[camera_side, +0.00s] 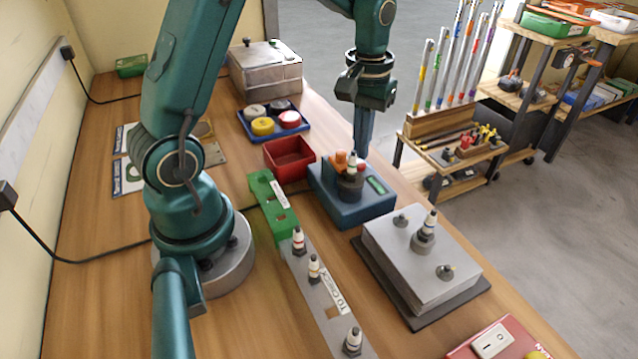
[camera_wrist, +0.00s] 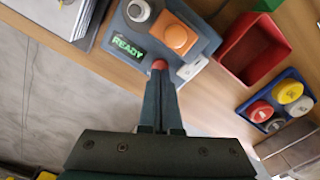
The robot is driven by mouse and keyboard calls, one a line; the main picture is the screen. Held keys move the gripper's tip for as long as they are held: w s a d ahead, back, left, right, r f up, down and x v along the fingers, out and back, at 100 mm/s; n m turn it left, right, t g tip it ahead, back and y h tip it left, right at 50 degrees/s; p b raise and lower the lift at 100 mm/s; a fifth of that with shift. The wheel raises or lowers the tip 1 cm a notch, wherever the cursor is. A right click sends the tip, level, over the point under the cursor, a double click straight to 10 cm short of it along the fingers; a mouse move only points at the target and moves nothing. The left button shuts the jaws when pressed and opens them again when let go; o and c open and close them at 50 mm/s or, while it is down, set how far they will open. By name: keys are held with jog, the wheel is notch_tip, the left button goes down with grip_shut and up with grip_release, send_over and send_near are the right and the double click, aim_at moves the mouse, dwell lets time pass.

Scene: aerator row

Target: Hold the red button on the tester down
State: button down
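The tester is a blue box (camera_side: 345,207) in the middle of the table, also seen in the wrist view (camera_wrist: 203,30). Its green display (camera_wrist: 129,47) reads READY. The small red button (camera_wrist: 159,64) shows right at the fingertips in the wrist view; it is hidden in the side view. My gripper (camera_wrist: 160,76) is shut and empty, its fingers pointing down at the button. I cannot tell whether they touch or press it. An orange block with a round knob (camera_wrist: 178,38) sits beside the button. A white-tipped aerator (camera_side: 352,163) stands upright in a dark holder on the tester.
A red bin (camera_side: 288,160) and a blue tray (camera_side: 248,130) of round lidded pots stand behind the tester. A grey box with fittings (camera_side: 420,262) stands in front. A green-and-grey strip (camera_side: 322,300) holds several upright aerators. The table's right edge is close to the tester.

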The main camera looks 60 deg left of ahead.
jog(key=shift+f, duration=0.3)
jog(key=shift+f, duration=0.65)
dwell(1.1)
jog(key=shift+r, duration=3.05)
notch_tip(320, 180, up, 8)
jog(key=shift+d, duration=0.1)
